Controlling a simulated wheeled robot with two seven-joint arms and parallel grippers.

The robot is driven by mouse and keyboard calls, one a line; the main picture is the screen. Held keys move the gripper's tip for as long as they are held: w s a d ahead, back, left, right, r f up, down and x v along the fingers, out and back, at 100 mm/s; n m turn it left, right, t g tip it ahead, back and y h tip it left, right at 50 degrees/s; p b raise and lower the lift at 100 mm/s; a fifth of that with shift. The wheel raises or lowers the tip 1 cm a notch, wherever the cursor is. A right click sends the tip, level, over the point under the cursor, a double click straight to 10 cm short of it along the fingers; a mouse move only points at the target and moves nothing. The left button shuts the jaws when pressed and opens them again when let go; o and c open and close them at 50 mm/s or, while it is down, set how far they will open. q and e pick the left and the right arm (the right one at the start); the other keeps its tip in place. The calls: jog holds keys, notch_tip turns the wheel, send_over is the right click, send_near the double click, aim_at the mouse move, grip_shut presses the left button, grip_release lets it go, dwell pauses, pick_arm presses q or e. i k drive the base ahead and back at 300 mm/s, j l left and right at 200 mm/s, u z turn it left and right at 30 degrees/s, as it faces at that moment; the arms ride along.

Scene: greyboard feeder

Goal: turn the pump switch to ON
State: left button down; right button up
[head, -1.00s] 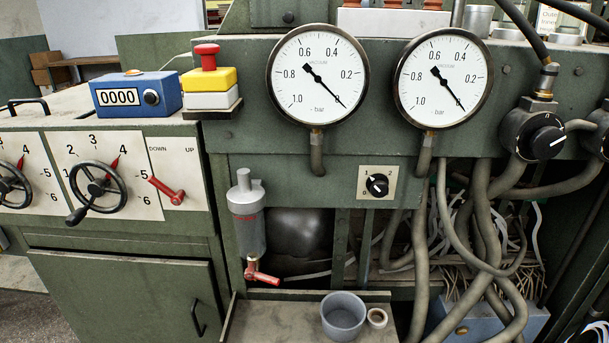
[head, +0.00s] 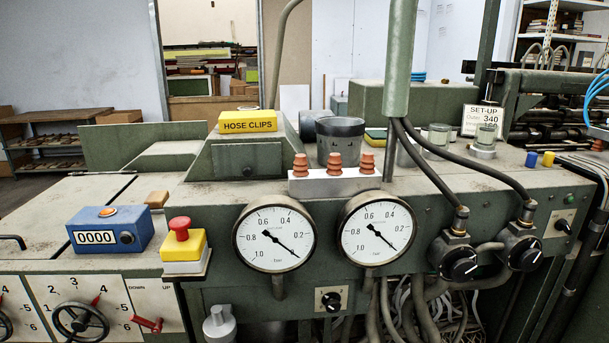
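No switch in the head view carries a pump or ON label that I can read. A small black knob on a pale plate (head: 563,224) sits at the far right of the machine front, below a green button or lamp (head: 571,199). Another small black knob on a pale plate (head: 331,300) sits below the two gauges. Which of these is the pump switch, I cannot tell. The left gauge (head: 274,238) and right gauge (head: 375,229) have their needles pointing to the lower right. Neither of my grippers is in view.
Two large black knobs (head: 459,263) (head: 525,254) with hoses project from the front. A red-topped yellow button box (head: 184,247) and a blue counter (head: 110,231) stand at left.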

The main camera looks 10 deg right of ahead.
aim_at(561, 223)
jog(key=z, duration=1.6)
